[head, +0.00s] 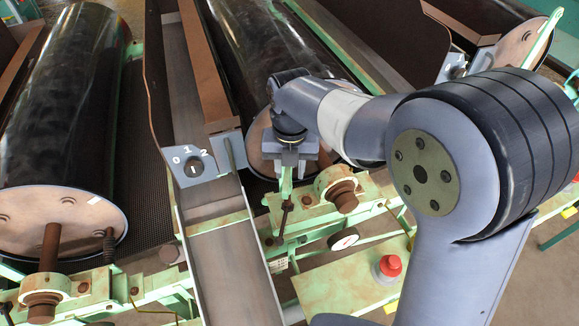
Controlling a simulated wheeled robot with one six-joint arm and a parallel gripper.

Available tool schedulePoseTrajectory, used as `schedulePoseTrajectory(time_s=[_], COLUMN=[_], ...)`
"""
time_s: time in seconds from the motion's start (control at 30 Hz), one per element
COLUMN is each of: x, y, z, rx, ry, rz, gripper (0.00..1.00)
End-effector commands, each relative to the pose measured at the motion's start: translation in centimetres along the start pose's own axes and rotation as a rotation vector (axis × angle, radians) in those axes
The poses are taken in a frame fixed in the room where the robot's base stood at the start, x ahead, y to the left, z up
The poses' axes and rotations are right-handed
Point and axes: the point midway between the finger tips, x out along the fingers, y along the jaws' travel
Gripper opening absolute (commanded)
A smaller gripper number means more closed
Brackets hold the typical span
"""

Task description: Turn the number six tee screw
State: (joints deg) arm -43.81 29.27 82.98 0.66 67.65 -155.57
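My gripper (289,170) points down over the near end of the middle drum machine, just left of a brown shaft end. Its fingertips blend with green metal there, so I cannot tell whether they are open or shut. A thin dark rod with a knob-like top (285,212) stands just below the gripper, tilted a little; it may be a tee screw. No number six is readable, so I cannot tell which screw is number six. I cannot tell whether the gripper touches the rod.
A dark drum (66,95) lies at the left, and another drum (290,60) is behind my arm. A rotary switch (194,168) marked 0, 1, 2 sits left of the gripper. A round gauge (343,238) and a red emergency button (390,265) are close below and right.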

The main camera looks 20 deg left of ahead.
Motion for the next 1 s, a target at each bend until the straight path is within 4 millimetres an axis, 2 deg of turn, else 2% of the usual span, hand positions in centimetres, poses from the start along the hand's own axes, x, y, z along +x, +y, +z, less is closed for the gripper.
schedulePoseTrajectory(time_s=[0.27,0.37,0.7,0.83,1.0], x=[-0.6,-2.0,-8.7,-10.1,-10.8], y=[0.1,0.1,0.0,0.0,0.0], z=[0.0,0.1,0.1,0.1,0.0], rx=[0.000,0.000,0.001,0.001,0.001], ry=[-0.002,-0.005,-0.004,-0.002,-0.001], rz=[0.003,0.004,0.003,0.001,0.001], gripper=[0.34,0.34,0.34,0.34,0.34])
